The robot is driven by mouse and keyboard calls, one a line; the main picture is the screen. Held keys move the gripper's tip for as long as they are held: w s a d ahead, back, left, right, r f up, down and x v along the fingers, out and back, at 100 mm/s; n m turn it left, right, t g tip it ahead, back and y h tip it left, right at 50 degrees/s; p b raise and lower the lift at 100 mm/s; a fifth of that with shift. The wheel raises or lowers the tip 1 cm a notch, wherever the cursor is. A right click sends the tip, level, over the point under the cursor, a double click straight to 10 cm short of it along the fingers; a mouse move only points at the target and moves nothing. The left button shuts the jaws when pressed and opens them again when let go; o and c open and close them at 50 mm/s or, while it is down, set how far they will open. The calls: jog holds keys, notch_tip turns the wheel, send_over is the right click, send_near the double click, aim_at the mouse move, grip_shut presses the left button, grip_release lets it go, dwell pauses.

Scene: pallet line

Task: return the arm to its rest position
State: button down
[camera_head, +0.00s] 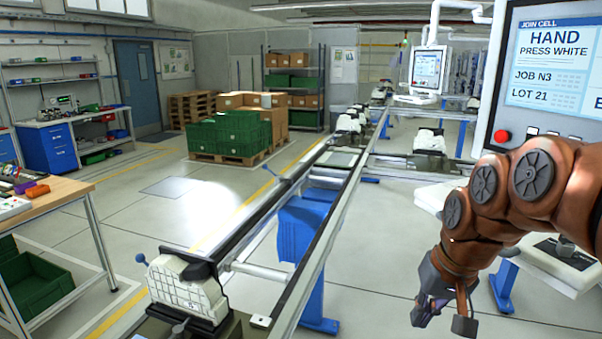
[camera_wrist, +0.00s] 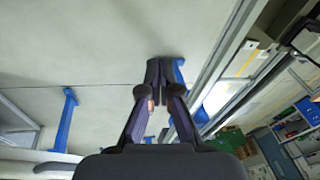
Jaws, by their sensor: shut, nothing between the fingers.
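My arm comes in from the right in the head view, rust-brown with round dark joint caps. My gripper (camera_head: 445,318) hangs at its end, pointing down over the grey floor to the right of the pallet line. In the wrist view my gripper (camera_wrist: 159,75) has its two dark fingers converging to meet at the tips. It is shut and holds nothing. No object touches it. The upper part of my arm is cut off by the right edge of the head view.
The conveyor rail (camera_head: 325,215) runs beside my gripper, with a white casting (camera_head: 188,290) at its near end. A screen (camera_head: 555,70) stands behind my arm. A workbench (camera_head: 50,200) is at left. Green crates (camera_head: 228,135) stand farther back. Floor below my gripper is clear.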

jog(key=s+a+f+g, duration=0.1)
jog(key=s+f, duration=0.4)
jog(key=s, duration=0.5)
jog(key=s+a+f+n+g+h, duration=0.1)
jog(key=s+f+g, duration=0.2)
jog(key=s+f, duration=0.3)
jog(key=s, duration=0.5)
jog(key=shift+s+n+h, duration=0.25)
jog(key=shift+n+h, duration=0.05)
